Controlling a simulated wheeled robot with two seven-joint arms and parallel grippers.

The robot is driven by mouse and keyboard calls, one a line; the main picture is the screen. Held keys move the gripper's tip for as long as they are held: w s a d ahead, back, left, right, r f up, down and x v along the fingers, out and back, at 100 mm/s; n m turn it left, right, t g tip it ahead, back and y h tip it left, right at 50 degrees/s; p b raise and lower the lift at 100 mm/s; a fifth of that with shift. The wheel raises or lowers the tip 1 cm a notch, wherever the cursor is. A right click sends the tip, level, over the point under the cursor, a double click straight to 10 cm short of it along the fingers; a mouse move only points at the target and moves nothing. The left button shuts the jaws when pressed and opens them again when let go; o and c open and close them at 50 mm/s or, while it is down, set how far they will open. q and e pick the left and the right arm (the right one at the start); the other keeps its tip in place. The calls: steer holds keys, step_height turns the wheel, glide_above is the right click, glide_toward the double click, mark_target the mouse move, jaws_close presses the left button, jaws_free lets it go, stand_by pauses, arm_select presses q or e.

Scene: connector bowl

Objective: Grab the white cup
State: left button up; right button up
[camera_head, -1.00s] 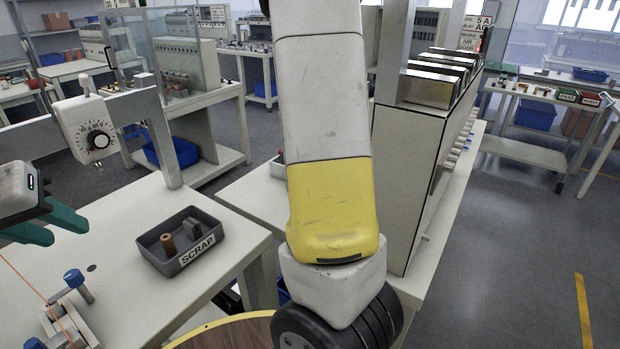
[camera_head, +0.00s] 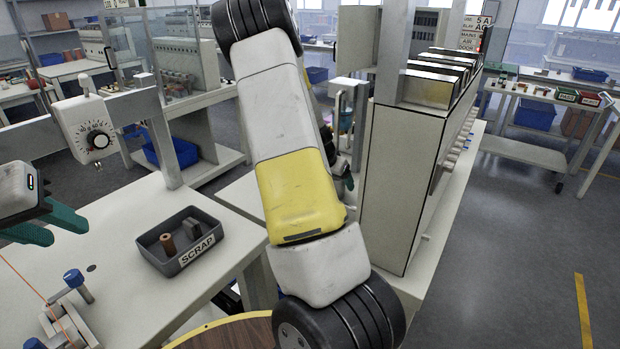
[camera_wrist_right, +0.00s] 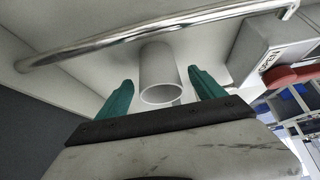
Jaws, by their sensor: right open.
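The white cup (camera_wrist_right: 157,62) shows in the right wrist view as a plain cylinder with its open rim towards the camera, against a pale surface. My right gripper (camera_wrist_right: 160,78) is open, with one teal finger on each side of the cup in the picture. A gap shows between each finger and the cup, and I see no contact. I cannot make out the cup in the head view, where my right arm covers the middle. My left gripper (camera_head: 58,226) is at the left edge of the head view, above the pale bench, with its teal fingers apart and nothing between them.
A metal rail (camera_wrist_right: 150,34) crosses above the cup in the right wrist view. A red handle (camera_wrist_right: 292,75) beside an OPEN label is to the right. In the head view, a grey SCRAP tray (camera_head: 160,262) holds small parts, and a tall pale cabinet (camera_head: 400,180) stands right of my arm.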

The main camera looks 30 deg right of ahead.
steer(key=shift+w+d+f, duration=0.1)
steer(key=shift+d+f, duration=0.1)
steer(key=shift+f, duration=0.2)
steer(key=shift+c, duration=0.2)
steer(key=c, duration=1.4)
steer(key=shift+r, duration=0.5)
step_height(320, 180, up, 2)
steer(key=shift+r, duration=0.25)
steer(key=s+a, duration=0.3)
steer(key=s, duration=0.1)
steer(key=s+a+r, duration=0.1)
steer(key=s+a, duration=0.1)
steer(key=s, duration=0.3)
steer(key=s+a, duration=0.3)
steer(key=s, duration=0.1)
steer(key=shift+s+a+r, duration=0.25)
steer(key=shift+a, duration=0.1)
